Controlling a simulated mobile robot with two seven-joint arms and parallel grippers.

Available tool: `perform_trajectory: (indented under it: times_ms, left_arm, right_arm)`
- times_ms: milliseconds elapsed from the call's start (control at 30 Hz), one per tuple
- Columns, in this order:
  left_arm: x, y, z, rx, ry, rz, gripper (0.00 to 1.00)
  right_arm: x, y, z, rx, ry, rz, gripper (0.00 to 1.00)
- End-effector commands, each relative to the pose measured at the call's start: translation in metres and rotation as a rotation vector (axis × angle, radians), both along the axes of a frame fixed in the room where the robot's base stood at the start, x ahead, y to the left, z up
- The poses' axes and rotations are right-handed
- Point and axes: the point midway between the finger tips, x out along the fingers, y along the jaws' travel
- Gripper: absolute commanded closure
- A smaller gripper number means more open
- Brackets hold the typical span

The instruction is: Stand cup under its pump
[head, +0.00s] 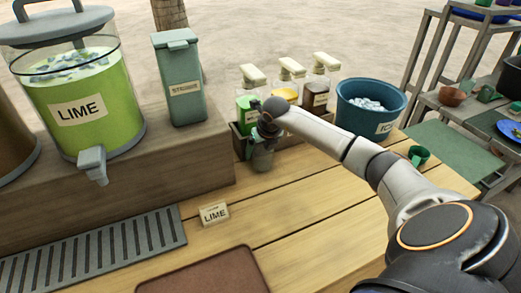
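Three pump bottles with cream pump heads stand in a wooden rack (290,128): a green one (245,108), a yellow one (290,94) and a dark brown one (317,92). A small grey-green, glassy cup (262,158) stands upright on or just above the table, in front of the green bottle. My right gripper (266,132) points down at the top of this cup. Its fingers are small and dark here, and I cannot tell whether they grip the cup. My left gripper is not in view.
A LIME dispenser (112,120) and a lidded STRAWS box (184,95) stand on a raised wooden ledge at left. A LIME card (214,214), a grey drip grate (95,255) and a brown mat (210,275) lie in front. A blue ICE bucket (372,108) and a dark green cup (419,155) are at right.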

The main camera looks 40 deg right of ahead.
Motion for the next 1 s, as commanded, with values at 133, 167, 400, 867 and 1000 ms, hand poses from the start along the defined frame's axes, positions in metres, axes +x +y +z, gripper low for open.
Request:
perform_trajectory:
  times_ms: [133,167,400,867,1000]
  left_arm:
    - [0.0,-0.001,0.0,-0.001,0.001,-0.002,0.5]
    - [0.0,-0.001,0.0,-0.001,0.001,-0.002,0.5]
    - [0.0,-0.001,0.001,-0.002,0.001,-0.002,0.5]
    - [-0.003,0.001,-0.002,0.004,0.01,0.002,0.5]
    - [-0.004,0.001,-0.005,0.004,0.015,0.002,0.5]
  right_arm:
    - [0.0,0.0,0.0,0.0,0.0,-0.001,0.01]
    - [0.0,0.0,0.0,0.0,0.0,-0.001,0.0]
    - [0.0,0.0,0.001,0.0,0.0,-0.001,0.0]
    - [-0.039,0.01,0.047,-0.005,0.004,0.001,0.0]
    - [-0.06,0.017,0.047,-0.006,0.003,0.002,0.0]
